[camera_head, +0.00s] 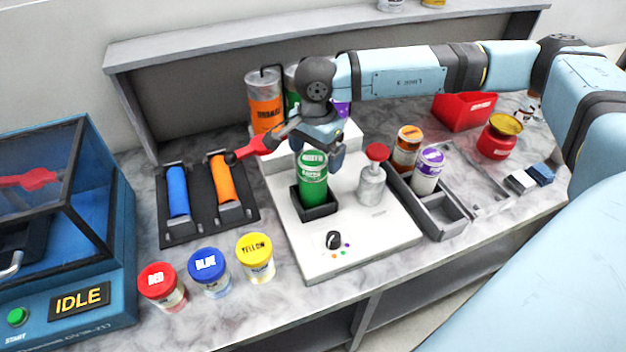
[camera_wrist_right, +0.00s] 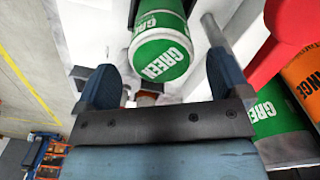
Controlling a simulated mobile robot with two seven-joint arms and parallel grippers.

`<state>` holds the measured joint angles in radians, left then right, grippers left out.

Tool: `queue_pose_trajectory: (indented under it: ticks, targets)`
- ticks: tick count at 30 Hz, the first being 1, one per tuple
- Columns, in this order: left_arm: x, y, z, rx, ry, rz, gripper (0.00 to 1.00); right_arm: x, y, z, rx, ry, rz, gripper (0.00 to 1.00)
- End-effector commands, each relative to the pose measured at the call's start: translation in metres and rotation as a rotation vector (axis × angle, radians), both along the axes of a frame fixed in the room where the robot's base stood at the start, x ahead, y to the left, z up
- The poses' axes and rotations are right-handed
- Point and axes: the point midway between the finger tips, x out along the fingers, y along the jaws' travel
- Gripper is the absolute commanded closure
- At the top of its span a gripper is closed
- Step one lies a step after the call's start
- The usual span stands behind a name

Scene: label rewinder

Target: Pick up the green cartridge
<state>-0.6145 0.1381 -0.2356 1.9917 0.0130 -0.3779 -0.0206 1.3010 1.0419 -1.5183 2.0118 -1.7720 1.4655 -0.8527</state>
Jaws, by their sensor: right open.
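The green cartridge (camera_head: 313,184) stands upright in a square black holder (camera_head: 318,208) on the white machine. My right gripper (camera_head: 322,150) is just above and behind it, pointing down, open. In the right wrist view the green cartridge (camera_wrist_right: 160,42) shows its labelled end between the two blue fingers near their tips, with a gap on both sides. No grip on it shows. My left gripper is not in either view.
A red-ended lever (camera_head: 255,147) lies close left of my right gripper. A red-topped plunger (camera_head: 374,170) stands right of the cartridge. Large canisters (camera_head: 265,100) are behind. Jars (camera_head: 255,257) stand in front on the left; a grey tray (camera_head: 445,220) is to the right.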

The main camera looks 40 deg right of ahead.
Motion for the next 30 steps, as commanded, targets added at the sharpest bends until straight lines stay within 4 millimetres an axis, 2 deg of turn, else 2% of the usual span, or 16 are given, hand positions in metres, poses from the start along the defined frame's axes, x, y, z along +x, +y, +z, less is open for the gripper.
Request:
queue_pose_trajectory:
  ticks: [3,7,16,17,25,26,30]
  targets:
    - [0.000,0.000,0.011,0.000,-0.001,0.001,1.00,0.000,0.007,-0.016,-0.002,0.004,0.002,0.06]
    - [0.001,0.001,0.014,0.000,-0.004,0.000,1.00,0.000,0.007,-0.034,-0.001,0.002,0.000,0.06]
    - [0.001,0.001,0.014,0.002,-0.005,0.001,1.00,0.000,0.006,-0.041,0.000,0.001,0.000,0.06]
    - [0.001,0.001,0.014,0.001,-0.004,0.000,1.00,0.000,0.006,-0.041,0.000,0.001,0.000,0.10]
    - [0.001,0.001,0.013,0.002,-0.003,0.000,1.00,0.000,0.006,-0.041,0.000,0.001,0.000,0.72]
    - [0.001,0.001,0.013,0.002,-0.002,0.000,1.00,0.000,0.007,-0.040,0.000,-0.001,0.000,0.76]
    - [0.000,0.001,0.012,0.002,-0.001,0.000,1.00,0.001,0.007,-0.040,0.000,-0.001,0.000,0.76]
